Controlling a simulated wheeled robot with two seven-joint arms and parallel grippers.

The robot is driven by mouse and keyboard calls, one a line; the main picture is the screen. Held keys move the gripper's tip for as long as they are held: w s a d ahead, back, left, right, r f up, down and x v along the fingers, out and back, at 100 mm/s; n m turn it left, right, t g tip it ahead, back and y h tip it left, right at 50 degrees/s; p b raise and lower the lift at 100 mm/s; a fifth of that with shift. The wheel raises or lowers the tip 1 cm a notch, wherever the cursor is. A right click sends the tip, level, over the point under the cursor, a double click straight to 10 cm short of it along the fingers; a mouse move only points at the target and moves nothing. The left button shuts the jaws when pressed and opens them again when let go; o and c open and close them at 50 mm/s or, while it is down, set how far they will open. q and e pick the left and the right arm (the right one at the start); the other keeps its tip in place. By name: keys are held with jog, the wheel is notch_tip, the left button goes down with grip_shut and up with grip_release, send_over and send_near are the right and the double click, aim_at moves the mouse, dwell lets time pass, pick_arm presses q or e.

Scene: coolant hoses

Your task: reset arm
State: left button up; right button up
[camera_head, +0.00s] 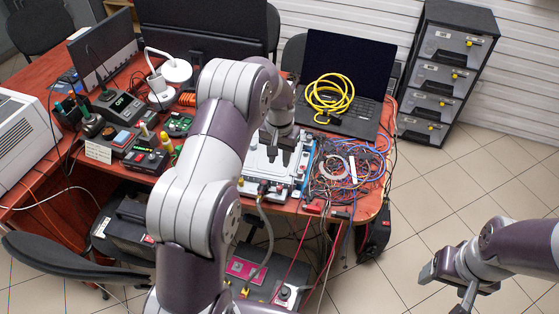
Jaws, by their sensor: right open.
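My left arm reaches up through the middle of the view, and my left gripper (279,156) points down over a light-coloured unit (256,163) on the red table. Its dark fingertips are close above or at the unit; contact and how far apart they are cannot be told. A grey hose (267,226) hangs from fittings at the unit's front edge toward a box (238,270) below the table. My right gripper (448,282) is open at the lower right, over the tiled floor, away from the table and touching nothing.
A laptop (343,75) with a coiled yellow cable (329,95) stands behind the unit. Tangled wires (349,168) lie right of it. A drawer cabinet (447,73) stands at the back right. A chair (75,258) is at lower left. The floor at right is clear.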

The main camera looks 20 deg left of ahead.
pick_arm(q)
jog(key=s+d+r, duration=0.3)
jog(key=s, duration=0.8)
jog(key=s+d+r+t, duration=0.1)
jog(key=s+d+r, duration=0.2)
jog(key=s, duration=0.8)
jog(key=shift+d+r+m, duration=0.2)
jog(key=shift+r+m, duration=0.1)
jog(key=shift+r, duration=0.25)
